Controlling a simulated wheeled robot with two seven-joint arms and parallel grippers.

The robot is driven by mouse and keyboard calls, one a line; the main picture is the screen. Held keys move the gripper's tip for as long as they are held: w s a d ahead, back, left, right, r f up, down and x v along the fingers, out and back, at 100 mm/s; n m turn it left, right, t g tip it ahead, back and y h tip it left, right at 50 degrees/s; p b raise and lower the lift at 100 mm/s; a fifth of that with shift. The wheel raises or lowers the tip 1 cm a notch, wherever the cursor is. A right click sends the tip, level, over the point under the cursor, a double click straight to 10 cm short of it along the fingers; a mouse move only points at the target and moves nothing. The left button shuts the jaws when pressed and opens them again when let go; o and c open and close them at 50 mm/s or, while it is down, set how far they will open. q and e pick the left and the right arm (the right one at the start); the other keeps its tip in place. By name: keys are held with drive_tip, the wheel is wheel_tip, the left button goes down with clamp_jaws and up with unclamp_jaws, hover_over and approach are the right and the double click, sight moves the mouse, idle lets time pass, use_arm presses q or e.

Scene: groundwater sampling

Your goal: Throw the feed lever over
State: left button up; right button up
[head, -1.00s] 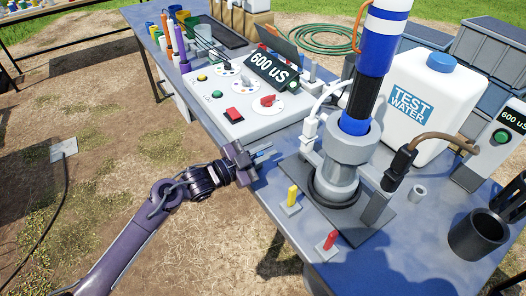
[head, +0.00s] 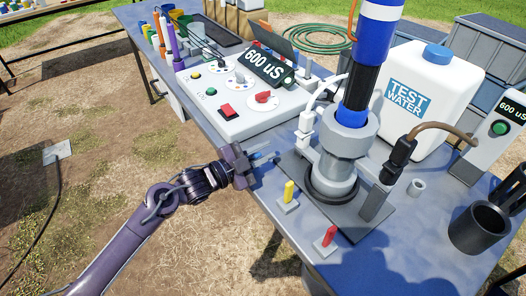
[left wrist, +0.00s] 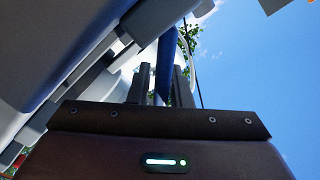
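Two small levers stand at the table's front edge in the head view: a yellow one (head: 289,191) on a grey base and a red one (head: 329,236) on a grey base. I cannot tell which of them is the feed lever. My left gripper (head: 264,158) is at the table's front edge, left of and beyond the yellow lever, apart from both levers. In the left wrist view its two dark fingers (left wrist: 161,88) stand apart, with a blue cylindrical thing seen beyond them. I see nothing held. My right gripper is not in view.
A blue-and-black column stands in a grey fitting (head: 345,145) behind the levers. A control box (head: 240,115) with knobs and a display reading 600 uS lies to the left. A white TEST WATER canister (head: 440,95) stands behind. A dark cup (head: 478,229) is at the right.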

sight(253, 157)
use_arm(q)
drive_tip(key=shift+o, duration=1.3)
drive_tip(key=b+v, duration=0.1)
drive_tip(key=v, duration=0.5)
drive_tip(key=shift+s+a+f, duration=0.1)
drive_tip(key=shift+s+a, duration=0.1)
drive_tip(key=shift+a, duration=0.05)
drive_tip(key=shift+s+a, duration=0.35)
drive_tip(key=shift+a, duration=0.1)
